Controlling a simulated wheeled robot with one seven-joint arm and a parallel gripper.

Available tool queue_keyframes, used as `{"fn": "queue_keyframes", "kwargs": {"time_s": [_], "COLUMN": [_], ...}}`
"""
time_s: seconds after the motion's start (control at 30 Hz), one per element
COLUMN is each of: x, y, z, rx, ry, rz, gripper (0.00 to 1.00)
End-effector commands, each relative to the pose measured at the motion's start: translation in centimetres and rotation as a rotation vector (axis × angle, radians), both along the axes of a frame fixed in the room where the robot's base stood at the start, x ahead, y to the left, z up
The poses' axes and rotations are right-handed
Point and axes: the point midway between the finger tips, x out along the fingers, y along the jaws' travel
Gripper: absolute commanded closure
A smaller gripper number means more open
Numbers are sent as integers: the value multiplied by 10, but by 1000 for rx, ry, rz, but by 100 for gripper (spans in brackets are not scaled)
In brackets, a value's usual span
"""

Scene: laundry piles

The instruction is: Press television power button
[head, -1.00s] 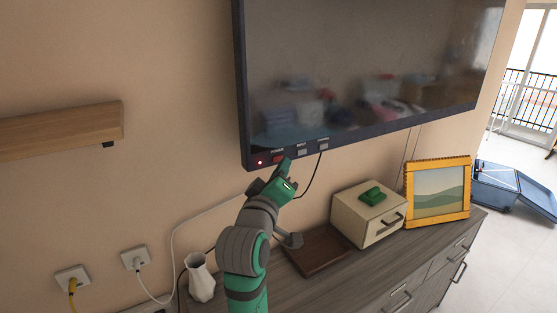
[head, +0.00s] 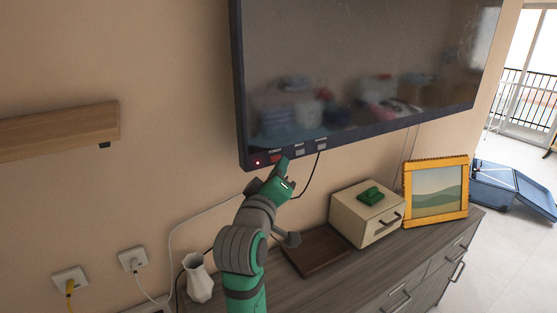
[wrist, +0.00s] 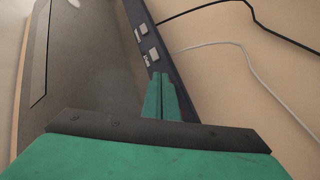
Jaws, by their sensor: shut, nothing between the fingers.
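The wall television (head: 360,70) has a dark screen and a dark lower bezel. A small red light (head: 257,163) glows at the bezel's lower left. Beside it is a red button (head: 275,158), then two grey buttons, the nearer one (head: 299,152) and a farther one (head: 321,146). My gripper (head: 284,163) is shut and empty, its tip right at the bezel just below and beside the red button. In the wrist view my green fingers (wrist: 160,98) lie together over the bezel and hide the red button; two light buttons (wrist: 148,42) show beyond them. I cannot tell whether the tip touches.
Below is a grey wood dresser (head: 330,290) with a white vase (head: 197,278), a brown board (head: 318,250), a cream box (head: 365,215) with a green item on top, and a yellow-framed picture (head: 436,190). Cables hang on the wall. A wooden shelf (head: 60,130) is at left.

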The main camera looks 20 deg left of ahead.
Motion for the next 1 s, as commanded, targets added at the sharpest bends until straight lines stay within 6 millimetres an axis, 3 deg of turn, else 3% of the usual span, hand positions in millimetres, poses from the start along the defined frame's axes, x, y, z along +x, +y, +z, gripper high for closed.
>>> {"fn": "queue_keyframes", "kwargs": {"time_s": [1.0], "x": [6], "y": [5], "z": [0], "rx": [0], "ry": [0], "rz": [-4], "gripper": [100]}}
